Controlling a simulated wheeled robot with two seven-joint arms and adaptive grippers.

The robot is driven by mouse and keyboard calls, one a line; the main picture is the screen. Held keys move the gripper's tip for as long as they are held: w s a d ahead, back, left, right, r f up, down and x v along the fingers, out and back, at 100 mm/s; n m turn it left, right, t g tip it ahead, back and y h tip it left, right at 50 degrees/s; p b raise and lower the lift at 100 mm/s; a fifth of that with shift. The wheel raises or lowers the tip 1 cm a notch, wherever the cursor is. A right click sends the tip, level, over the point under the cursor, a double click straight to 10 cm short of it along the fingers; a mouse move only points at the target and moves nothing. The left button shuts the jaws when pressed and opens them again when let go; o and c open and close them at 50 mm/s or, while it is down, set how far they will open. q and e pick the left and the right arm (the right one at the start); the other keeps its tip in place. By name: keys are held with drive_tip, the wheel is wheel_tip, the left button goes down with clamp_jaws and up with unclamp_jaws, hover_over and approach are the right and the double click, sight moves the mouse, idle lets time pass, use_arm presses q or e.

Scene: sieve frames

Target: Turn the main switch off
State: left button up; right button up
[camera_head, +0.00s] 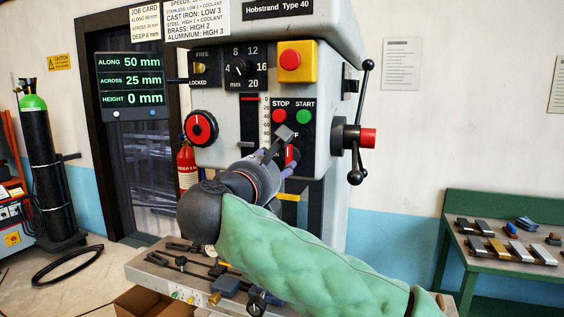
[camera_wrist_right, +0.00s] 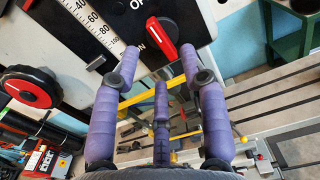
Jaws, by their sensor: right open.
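The main switch is a red rotary handle (camera_wrist_right: 163,40) on a dark plate with OFF and ON lettering. In the right wrist view it sits just beyond and between my fingertips, its handle slanted. I cannot tell its set position for sure. In the head view the switch (camera_head: 291,156) shows only partly, behind my right gripper's fingers. My right gripper (camera_head: 279,152) is open and empty in front of it. Its purple fingers (camera_wrist_right: 160,66) are spread in the wrist view, and no contact with the handle shows. My left gripper is not in view.
Above the switch are the red stop button (camera_head: 279,116), green start button (camera_head: 303,116) and a red knob on yellow (camera_head: 290,60). A lever handle (camera_head: 357,137) sticks out at right. The machine's slotted table (camera_wrist_right: 270,92) lies below. A green bench (camera_head: 460,252) stands right.

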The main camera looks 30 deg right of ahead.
drive_tip(key=v, duration=0.7)
drive_tip(key=shift+s+a+f, duration=0.1)
